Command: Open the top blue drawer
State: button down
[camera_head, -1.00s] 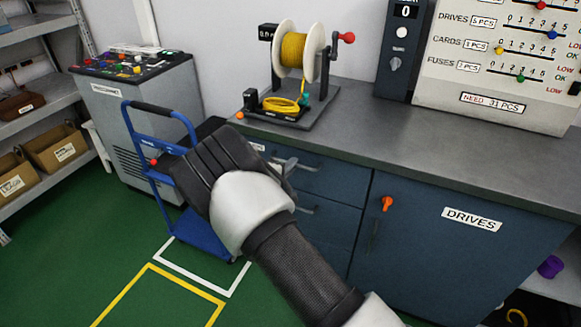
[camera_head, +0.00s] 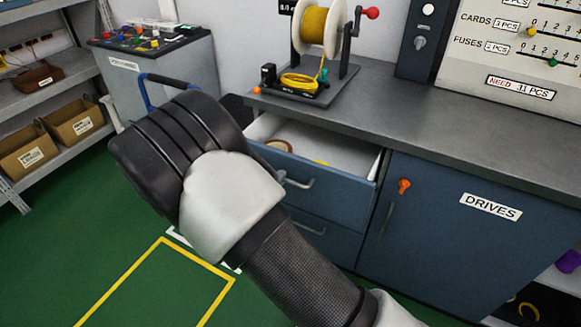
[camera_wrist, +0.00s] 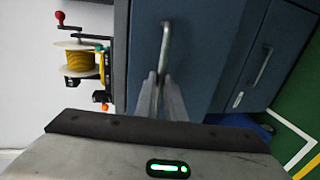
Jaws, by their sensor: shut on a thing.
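The top blue drawer (camera_head: 330,182) stands pulled out from under the grey counter in the head view, its white inside showing. A brown round thing and a small yellow thing lie in it. Its bar handle (camera_head: 298,184) is partly behind my arm; the handle also shows in the wrist view (camera_wrist: 166,42). In the wrist view my gripper (camera_wrist: 164,78) is shut on this handle, its two fingers meeting at the bar. In the head view my wrist hides the fingers. The lower blue drawer (camera_head: 322,232) is shut below.
A blue cabinet door labelled DRIVES (camera_head: 455,235) is to the right. A yellow wire spool (camera_head: 322,30) stands on the counter (camera_head: 420,125). A blue trolley (camera_head: 160,80) is behind my arm. Green floor (camera_head: 60,245) lies open to the left.

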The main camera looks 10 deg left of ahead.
jog(key=f+b+v, duration=0.1)
jog(key=v, duration=0.7)
jog(key=shift+s+a+f, duration=0.2)
jog(key=shift+s+f, duration=0.15)
jog(key=shift+s, duration=0.2)
jog(key=c, duration=1.8)
grip_release()
jog(key=shift+c, duration=0.2)
jog(key=p+v, duration=0.1)
jog(key=v, duration=1.6)
jog(key=shift+s, duration=0.2)
